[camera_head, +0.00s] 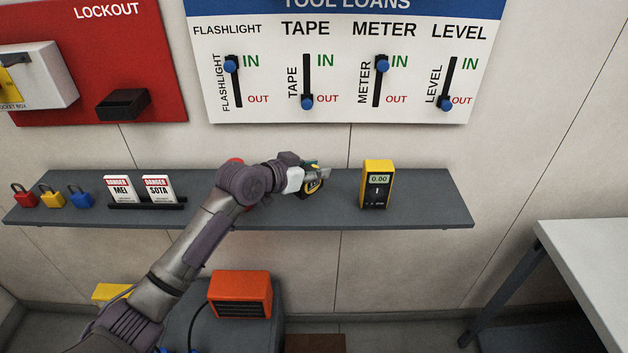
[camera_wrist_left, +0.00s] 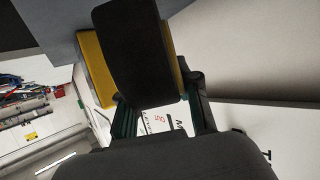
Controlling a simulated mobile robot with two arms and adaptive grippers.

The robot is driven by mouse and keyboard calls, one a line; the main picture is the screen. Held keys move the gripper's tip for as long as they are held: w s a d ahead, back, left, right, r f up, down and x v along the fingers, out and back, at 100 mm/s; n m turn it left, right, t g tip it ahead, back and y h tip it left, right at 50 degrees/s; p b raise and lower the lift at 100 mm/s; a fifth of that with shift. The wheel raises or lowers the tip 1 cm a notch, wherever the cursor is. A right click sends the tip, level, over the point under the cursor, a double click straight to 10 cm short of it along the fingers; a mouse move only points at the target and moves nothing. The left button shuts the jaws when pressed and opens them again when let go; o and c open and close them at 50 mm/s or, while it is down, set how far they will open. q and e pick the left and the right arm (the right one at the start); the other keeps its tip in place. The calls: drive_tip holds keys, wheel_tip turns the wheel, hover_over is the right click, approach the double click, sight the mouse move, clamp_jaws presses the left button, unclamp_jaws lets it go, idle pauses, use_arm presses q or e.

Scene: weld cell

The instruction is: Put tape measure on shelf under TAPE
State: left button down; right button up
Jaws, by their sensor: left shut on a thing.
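The tape measure (camera_head: 311,189), black and yellow, is in my left gripper (camera_head: 318,174), in front of or on the grey shelf (camera_head: 420,197), below the word TAPE (camera_head: 305,28) on the board. In the left wrist view the tape measure (camera_wrist_left: 135,50) is large and dark with yellow sides, between the two fingers of my left gripper (camera_wrist_left: 163,110). I cannot tell whether it touches the shelf. My left arm hides part of the shelf. My right gripper is not in view.
A yellow meter (camera_head: 376,184) stands on the shelf to the right. Two DANGER tags (camera_head: 140,189) and several padlocks (camera_head: 52,197) are at its left. A red object (camera_head: 236,161) is mostly hidden behind my arm. The shelf's right end is clear. The TAPE slider (camera_head: 306,101) is at OUT.

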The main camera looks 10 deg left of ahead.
sight(314, 184)
use_arm(q)
wheel_tip(314, 184, down, 3)
drive_tip(key=shift+a+f+p, duration=0.1)
drive_tip(key=shift+p, duration=0.45)
drive_tip(key=shift+f, duration=0.4)
drive_tip(key=shift+f, duration=0.1)
drive_tip(key=c, duration=0.8)
unclamp_jaws()
drive_tip(key=shift+f, duration=0.1)
